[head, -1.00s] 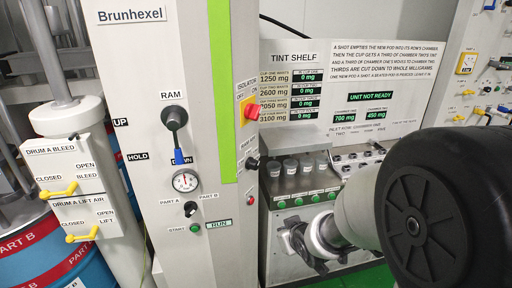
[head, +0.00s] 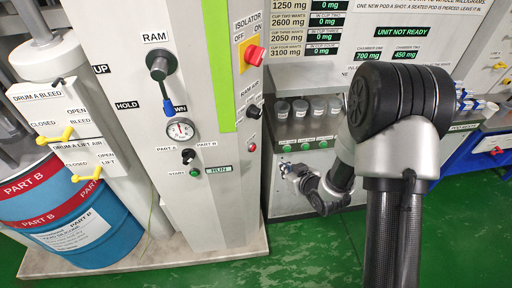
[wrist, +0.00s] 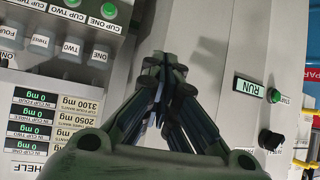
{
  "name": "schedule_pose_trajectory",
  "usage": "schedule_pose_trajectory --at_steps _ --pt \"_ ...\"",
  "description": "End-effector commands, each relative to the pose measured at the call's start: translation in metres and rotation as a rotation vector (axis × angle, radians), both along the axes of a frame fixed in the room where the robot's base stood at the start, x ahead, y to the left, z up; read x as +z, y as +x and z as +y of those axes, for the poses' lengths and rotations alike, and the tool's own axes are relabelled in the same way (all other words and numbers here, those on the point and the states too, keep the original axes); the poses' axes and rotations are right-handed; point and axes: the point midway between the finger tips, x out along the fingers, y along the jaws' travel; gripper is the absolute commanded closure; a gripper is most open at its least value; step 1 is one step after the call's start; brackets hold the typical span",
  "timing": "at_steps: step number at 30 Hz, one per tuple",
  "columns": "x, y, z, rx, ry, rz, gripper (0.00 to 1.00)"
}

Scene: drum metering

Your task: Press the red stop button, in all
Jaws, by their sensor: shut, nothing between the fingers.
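A small red button (head: 251,147) sits low on the right side of the white Brunhexel cabinet in the head view, below a black knob; I cannot read any label on it. I do not make it out in the wrist view. My gripper (head: 287,170) is to the right of and slightly below that button, in front of the tint shelf's lower face. In the wrist view my gripper (wrist: 164,65) is shut and empty, its tips in front of the pale cabinet edge. Whether it touches anything cannot be told.
A green start button (wrist: 273,95) and RUN display (wrist: 248,87) lie right of the gripper in the wrist view. Green cup buttons (head: 287,148) are close above it in the head view. A red isolator switch (head: 254,54) sits higher. Open green floor (head: 330,245) lies below.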

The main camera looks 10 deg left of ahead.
Motion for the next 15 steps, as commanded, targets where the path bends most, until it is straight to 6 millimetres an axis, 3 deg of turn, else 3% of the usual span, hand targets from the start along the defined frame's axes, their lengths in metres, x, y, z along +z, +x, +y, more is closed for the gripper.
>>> schedule_pose_trajectory --at_steps 5,15 --pt "0.000 0.004 0.006 0.001 -0.001 0.000 1.00" --pt "0.001 0.025 0.046 0.003 -0.001 -0.001 1.00"
